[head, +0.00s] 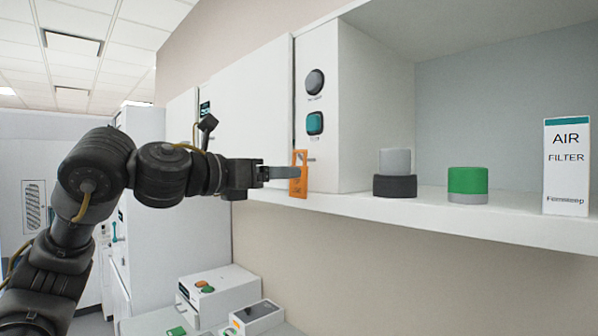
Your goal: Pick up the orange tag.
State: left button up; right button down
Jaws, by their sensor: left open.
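The orange tag (299,182) hangs upright at the front left of the white wall unit, just below its control panel. My left gripper (283,172) comes in from the left in the head view, its fingers pointing right at the tag. The fingertips reach the tag's left edge and overlap it in the picture. The jaws are open; whether a finger touches the tag cannot be told. My right gripper is out of view.
The shelf (420,208) holds a grey and black cylinder (395,186), a green cylinder (467,180) and an air filter box (566,165). The panel has a dark knob (315,82) and a teal button (315,123). White devices (215,290) stand below.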

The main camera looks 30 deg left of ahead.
aim_at(298, 189)
pick_arm(q)
jog(key=shift+x, duration=1)
jog(key=p+x, duration=0.4)
jog(key=x, duration=0.1)
jog(key=shift+a+r, duration=0.1)
jog(key=shift+a, duration=0.15)
jog(key=shift+w, duration=0.2)
jog(key=shift+s, duration=0.2)
jog(key=shift+c, duration=0.9)
jog(key=c, duration=0.9)
jog(key=shift+c, duration=0.2)
